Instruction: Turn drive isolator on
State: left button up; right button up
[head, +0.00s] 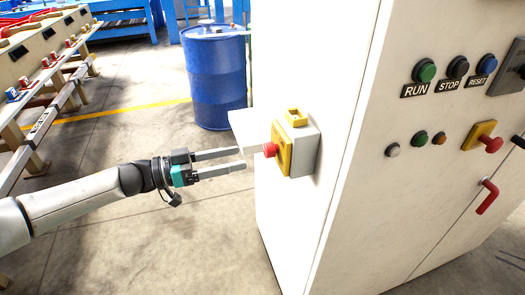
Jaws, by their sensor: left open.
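A white cabinet (345,110) stands at the right. On its front face is a red handle (491,144) on a yellow plate (478,133). On its left side is a grey box with a yellow face (282,150) and a red knob (269,150) sticking out to the left. No label shows which of these is the drive isolator. My left gripper (243,159) is open and empty, its two fingers apart and pointing right, just left of the red knob in the picture. I cannot tell if a fingertip touches anything. My right gripper is not in view.
RUN, STOP and RESET buttons (457,67) sit high on the cabinet front, above several small lamps or buttons. A red bent handle (487,196) is lower down. A blue drum (214,75) stands behind my gripper. A machine (35,50) is at the left. The floor between is clear.

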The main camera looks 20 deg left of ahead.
aim_at(265, 152)
pick_arm(q)
jog(key=x, duration=0.7)
jog(key=shift+w+d, duration=0.2)
jog(key=shift+c, duration=0.2)
grip_shut()
